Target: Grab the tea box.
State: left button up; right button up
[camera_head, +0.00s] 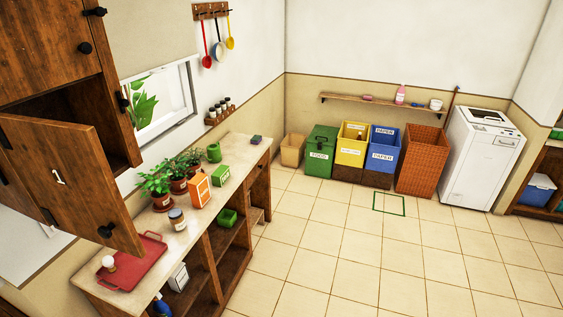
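Two small boxes stand on the counter at the left: an orange box (199,191) with a pale label and a lower green box (221,176) just behind it. A white box (179,277) stands on the open shelf under the counter. The print on the boxes is too small to read, so I cannot tell which is the tea box. Neither of my grippers is in view.
The counter (205,213) also holds potted plants (178,178), a brown jar (177,219) and a red tray (133,264). A wooden cabinet door (66,180) hangs open at the left.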

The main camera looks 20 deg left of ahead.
aim_at(222, 174)
jog(key=z, duration=0.15)
jog(key=i, duration=1.55)
jog(key=u, duration=0.9)
jog(key=i, duration=0.8)
jog(key=u, duration=0.95)
